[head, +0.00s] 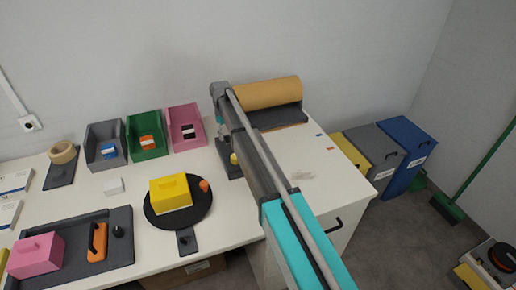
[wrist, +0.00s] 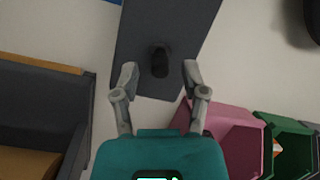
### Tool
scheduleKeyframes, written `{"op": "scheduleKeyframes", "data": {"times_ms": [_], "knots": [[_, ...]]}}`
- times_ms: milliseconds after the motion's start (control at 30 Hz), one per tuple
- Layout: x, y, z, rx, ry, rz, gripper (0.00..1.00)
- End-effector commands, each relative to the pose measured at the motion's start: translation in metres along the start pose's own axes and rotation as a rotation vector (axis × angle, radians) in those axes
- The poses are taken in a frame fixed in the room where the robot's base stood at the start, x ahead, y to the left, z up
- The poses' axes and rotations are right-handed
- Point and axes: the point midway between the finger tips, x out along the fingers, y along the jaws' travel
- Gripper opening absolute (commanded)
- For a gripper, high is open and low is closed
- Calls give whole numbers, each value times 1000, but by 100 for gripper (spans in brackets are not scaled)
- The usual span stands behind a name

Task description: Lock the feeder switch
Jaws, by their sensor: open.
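A dark grey plate (wrist: 168,25) with a short black knob or lever (wrist: 160,62) lies below my gripper (wrist: 159,75) in the wrist view. No label shows that names it as the feeder switch. My gripper is open and empty, with one fingertip on each side of the knob in the picture; I cannot tell whether they touch it. In the head view my gripper (head: 219,123) points down at the back of the white table, above the dark plate (head: 236,170). A yellow round part (head: 233,158) shows on this plate, partly hidden by my arm.
A brown roll (head: 265,93) in its dark holder stands close beside the plate. The pink bin (head: 185,127) and green bin (head: 146,135) stand on its other side. A black turntable (head: 160,217) carries a yellow box (head: 170,192).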

Motion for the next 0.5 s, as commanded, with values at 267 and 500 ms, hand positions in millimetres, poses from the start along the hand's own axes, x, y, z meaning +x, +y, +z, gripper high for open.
{"op": "scheduleKeyframes", "data": {"times_ms": [267, 500], "knots": [[0, -3, 6, -2, 81, 33, 57], [2, -5, 12, -6, 200, 82, 57]]}}
